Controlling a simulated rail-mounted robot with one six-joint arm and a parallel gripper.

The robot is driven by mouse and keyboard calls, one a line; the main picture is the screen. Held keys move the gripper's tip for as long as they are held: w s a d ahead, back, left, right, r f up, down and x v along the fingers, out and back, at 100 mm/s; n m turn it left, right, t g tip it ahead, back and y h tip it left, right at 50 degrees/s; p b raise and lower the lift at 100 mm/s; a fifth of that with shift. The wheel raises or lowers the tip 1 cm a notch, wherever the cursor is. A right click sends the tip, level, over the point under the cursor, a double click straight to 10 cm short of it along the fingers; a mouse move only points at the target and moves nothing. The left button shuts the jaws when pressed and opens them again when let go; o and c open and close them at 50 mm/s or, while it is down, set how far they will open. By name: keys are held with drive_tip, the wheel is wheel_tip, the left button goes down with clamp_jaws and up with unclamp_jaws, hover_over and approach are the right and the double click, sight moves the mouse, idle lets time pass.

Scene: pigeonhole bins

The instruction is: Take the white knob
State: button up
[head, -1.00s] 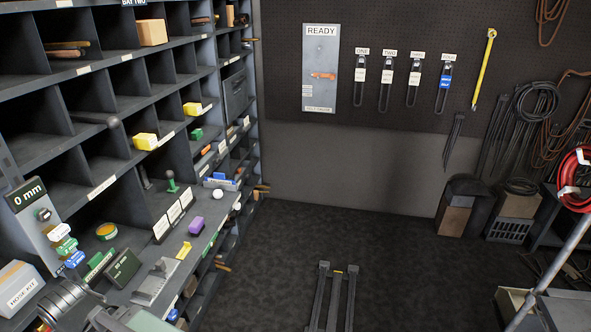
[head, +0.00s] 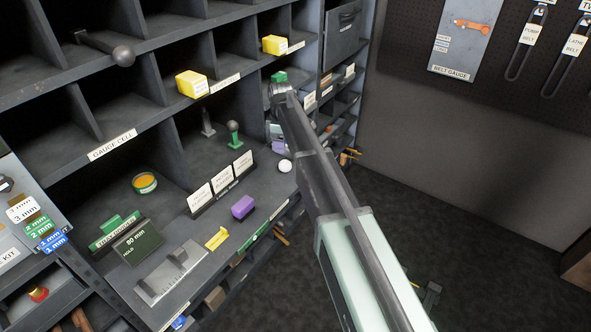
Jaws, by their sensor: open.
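The white knob (head: 285,166) is a small round white ball at the right end of the shelf ledge, just left of my arm. It stands clear of the purple block and the white label cards. My arm reaches from the lower right up to a grey joint in front of the pigeonholes, above and close to the knob in the picture. My gripper's fingers cannot be made out; they seem hidden behind the arm. Nothing visibly touches the knob.
Left of the knob are a purple block (head: 243,207), white label cards (head: 221,184), a green knob (head: 233,134) and a yellow bracket (head: 217,238). Yellow blocks (head: 191,84) (head: 274,45) sit in upper bins. Open floor lies right of the shelving.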

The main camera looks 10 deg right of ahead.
sight(283, 161)
drive_tip(key=shift+w, duration=0.2)
drive_tip(key=shift+s+f, duration=0.1)
drive_tip(key=shift+f, duration=0.2)
wheel_tip(283, 161, down, 10)
drive_tip(key=b, duration=1.1)
drive_tip(key=shift+f, duration=0.25)
drive_tip(key=shift+r, duration=0.2)
drive_tip(key=c, duration=0.9)
